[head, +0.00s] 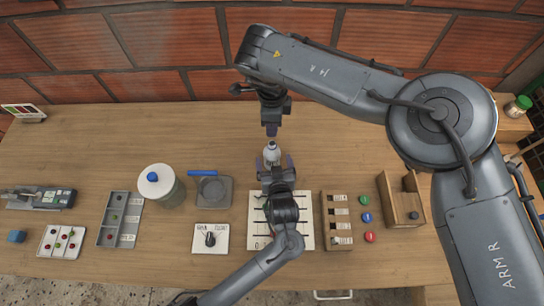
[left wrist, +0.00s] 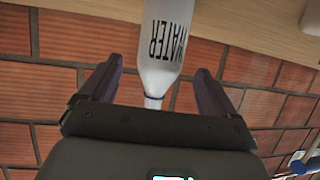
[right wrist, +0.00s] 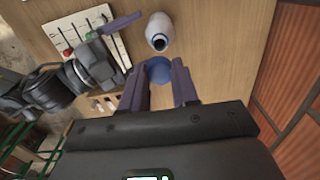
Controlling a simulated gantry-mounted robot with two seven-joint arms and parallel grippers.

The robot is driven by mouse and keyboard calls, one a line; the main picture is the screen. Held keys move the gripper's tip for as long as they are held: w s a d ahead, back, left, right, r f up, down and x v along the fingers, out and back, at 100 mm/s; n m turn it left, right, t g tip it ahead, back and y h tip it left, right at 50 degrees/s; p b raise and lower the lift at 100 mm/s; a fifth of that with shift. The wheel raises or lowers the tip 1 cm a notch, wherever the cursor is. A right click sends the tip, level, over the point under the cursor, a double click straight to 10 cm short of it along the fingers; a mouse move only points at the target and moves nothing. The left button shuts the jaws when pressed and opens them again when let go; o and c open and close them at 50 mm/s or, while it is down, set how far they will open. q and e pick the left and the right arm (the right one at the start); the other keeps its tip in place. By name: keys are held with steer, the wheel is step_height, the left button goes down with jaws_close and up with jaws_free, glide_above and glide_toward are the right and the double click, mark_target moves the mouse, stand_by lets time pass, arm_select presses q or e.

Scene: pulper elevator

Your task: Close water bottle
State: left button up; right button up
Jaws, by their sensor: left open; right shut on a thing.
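The white water bottle (head: 271,152) stands upright on the table near the middle; its lettering shows in the left wrist view (left wrist: 165,40). Its narrow top shows uncapped in the right wrist view (right wrist: 158,32). My left gripper (head: 275,162) is open, with its fingers on either side of the bottle in the picture; I cannot tell whether they touch it. My right gripper (head: 271,130) is just behind the bottle in the head view and is shut on a blue cap (right wrist: 157,69). The cap is apart from the bottle's top in the right wrist view.
A jar with a white lid (head: 155,178), a grey dish (head: 222,184) and a dial box (head: 200,243) stand left. A lined board (head: 254,236) lies under my left arm. A wooden tray (head: 327,222) and box (head: 394,207) stand right. A brick wall runs behind.

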arm_select(q)
steer(key=shift+x, duration=3.3)
steer(key=c, duration=1.5)
arm_select(e)
glide_above(272, 144)
steer(key=shift+w+f, duration=0.15)
steer(key=shift+f, duration=2.3)
steer(key=shift+f, duration=0.15)
steer(key=shift+f, duration=0.75)
steer(key=shift+f, duration=0.55)
arm_select(q)
jaws_close()
arm_select(e)
steer(key=o, duration=1)
